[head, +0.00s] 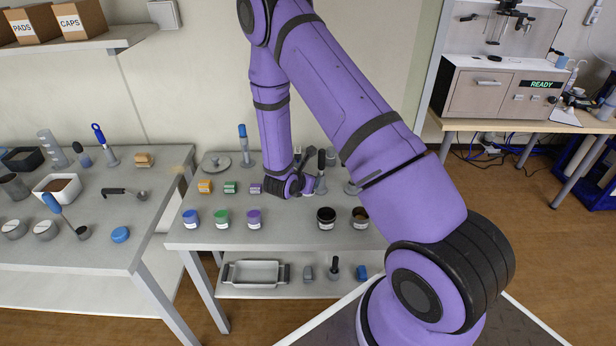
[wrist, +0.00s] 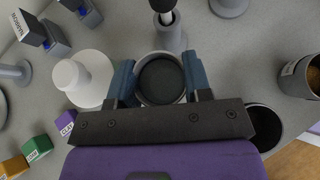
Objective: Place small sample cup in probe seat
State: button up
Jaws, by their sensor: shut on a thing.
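The small sample cup (wrist: 160,84) is a round grey cup with a dark inside, in the middle of the wrist view. My gripper (wrist: 160,72) is shut on it, with one blue finger at each side of the cup. In the head view my gripper (head: 306,184) is low over the back of the middle table, and the cup cannot be made out clearly there. I cannot tell whether the cup touches the table. The analyser (head: 502,92) stands on the far right bench with a READY display. I cannot pick out the probe seat for certain.
A grey stand with a black-handled tool (wrist: 168,34) is close behind the cup. A white knobbed piece (wrist: 82,78) is close on the left. A dark container (head: 326,217) and coloured jars (head: 222,219) stand along the table's front. The left table (head: 95,258) is crowded.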

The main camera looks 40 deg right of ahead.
jog(key=shift+f, duration=2)
jog(key=shift+f, duration=0.15)
jog(key=o, duration=1)
jog(key=shift+o, duration=0.2)
